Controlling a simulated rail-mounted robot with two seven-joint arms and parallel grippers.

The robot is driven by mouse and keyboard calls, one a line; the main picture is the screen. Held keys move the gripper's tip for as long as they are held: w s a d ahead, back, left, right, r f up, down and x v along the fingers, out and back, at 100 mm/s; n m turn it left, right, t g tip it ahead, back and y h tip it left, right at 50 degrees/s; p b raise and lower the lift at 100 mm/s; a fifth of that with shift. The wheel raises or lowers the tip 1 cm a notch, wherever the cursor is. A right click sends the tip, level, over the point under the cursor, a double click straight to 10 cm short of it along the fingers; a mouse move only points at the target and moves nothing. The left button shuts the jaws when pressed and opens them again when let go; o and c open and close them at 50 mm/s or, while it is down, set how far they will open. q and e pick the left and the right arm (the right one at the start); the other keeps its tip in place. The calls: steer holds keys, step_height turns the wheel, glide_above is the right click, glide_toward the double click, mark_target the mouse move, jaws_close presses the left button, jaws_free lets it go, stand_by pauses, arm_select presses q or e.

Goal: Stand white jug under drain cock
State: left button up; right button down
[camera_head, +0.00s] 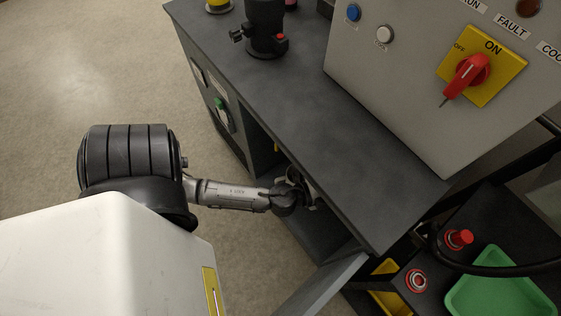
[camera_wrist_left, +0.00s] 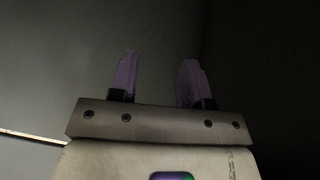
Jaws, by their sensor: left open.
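No white jug shows in either view. A black cylindrical unit (camera_head: 265,25) stands on the far end of the dark bench, with a small fitting (camera_head: 237,36) on its left side and a red part on its front; I cannot tell if either is the drain cock. My left arm reaches into the open bay under the bench top, and the gripper end is mostly hidden there by the bench edge. In the left wrist view my left gripper (camera_wrist_left: 157,78) is open, its two purple-grey fingers apart with nothing between them. My right gripper is out of view.
The dark bench top (camera_head: 300,115) is clear between the black unit and the grey control panel (camera_head: 415,80). An open grey door (camera_head: 322,285) stands by the bay. A green tray (camera_head: 500,285) and red-topped items sit at lower right. The wrist surroundings are dark.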

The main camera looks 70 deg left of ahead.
arm_select(q)
steer(key=s+a+f+n+g+y, duration=0.25)
steer(key=s+n+g+y, duration=0.35)
steer(key=n, duration=0.5)
steer(key=s+d+n+g+h, duration=0.1)
steer(key=s+d+g+h, duration=0.1)
steer(key=s+g, duration=0.2)
steer(key=s+d+f+n+g+h, duration=0.1)
steer(key=s+d+g+h, duration=0.2)
steer(key=s, duration=0.5)
steer(key=shift+g+h, duration=0.3)
steer(key=shift+g, duration=0.2)
